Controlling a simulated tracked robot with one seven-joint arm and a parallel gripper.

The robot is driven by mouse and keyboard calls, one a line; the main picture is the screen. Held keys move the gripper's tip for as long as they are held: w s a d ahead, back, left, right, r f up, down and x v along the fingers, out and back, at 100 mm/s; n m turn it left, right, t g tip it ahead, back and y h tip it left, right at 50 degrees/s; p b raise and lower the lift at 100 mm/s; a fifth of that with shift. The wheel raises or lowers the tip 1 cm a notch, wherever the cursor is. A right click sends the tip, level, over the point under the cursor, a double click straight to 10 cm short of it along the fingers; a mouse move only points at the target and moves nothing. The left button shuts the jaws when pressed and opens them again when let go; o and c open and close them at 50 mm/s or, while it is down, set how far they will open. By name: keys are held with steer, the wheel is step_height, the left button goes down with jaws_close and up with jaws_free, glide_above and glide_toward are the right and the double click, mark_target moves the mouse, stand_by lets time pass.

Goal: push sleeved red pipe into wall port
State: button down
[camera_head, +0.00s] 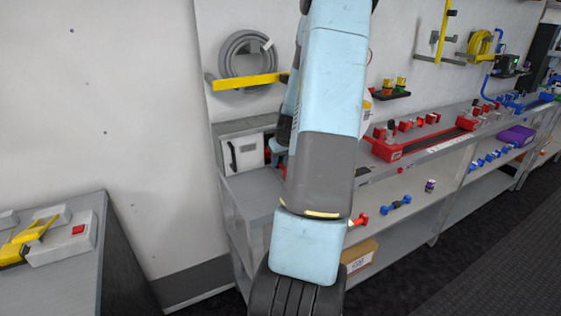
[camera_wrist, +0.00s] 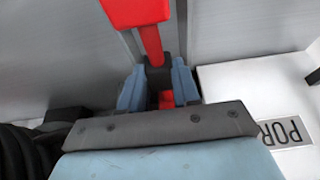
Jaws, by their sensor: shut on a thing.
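In the wrist view my gripper (camera_wrist: 158,90) has its two blue fingers closed around a dark sleeve-like piece (camera_wrist: 156,68) on a red pipe (camera_wrist: 152,45). The pipe runs up from the fingers to a wider red block (camera_wrist: 135,12) at the top edge. Some red also shows between the fingers. A white box (camera_wrist: 240,85) with a label reading "POR", partly cut off, is to the right of the fingers, apart from them. The white box (camera_head: 243,153) also shows in the head view at the bench's left end. There my arm mostly hides the gripper. I cannot make out the port opening.
The grey bench (camera_head: 245,190) runs off to the right. It carries a red tray (camera_head: 400,148) and several red fittings. A blue dumbbell-shaped part (camera_head: 397,205) lies on the lower shelf. A coiled grey hose (camera_head: 245,58) hangs on a yellow bracket (camera_head: 247,81) above the white box.

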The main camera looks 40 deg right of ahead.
steer(key=shift+w, duration=0.1)
steer(key=c, duration=0.7)
jaws_free()
steer(key=shift+a, duration=0.15)
steer(key=shift+c, duration=0.2)
steer(key=shift+w, duration=0.1)
steer(key=v, duration=1.3)
steer(key=shift+r, duration=0.3)
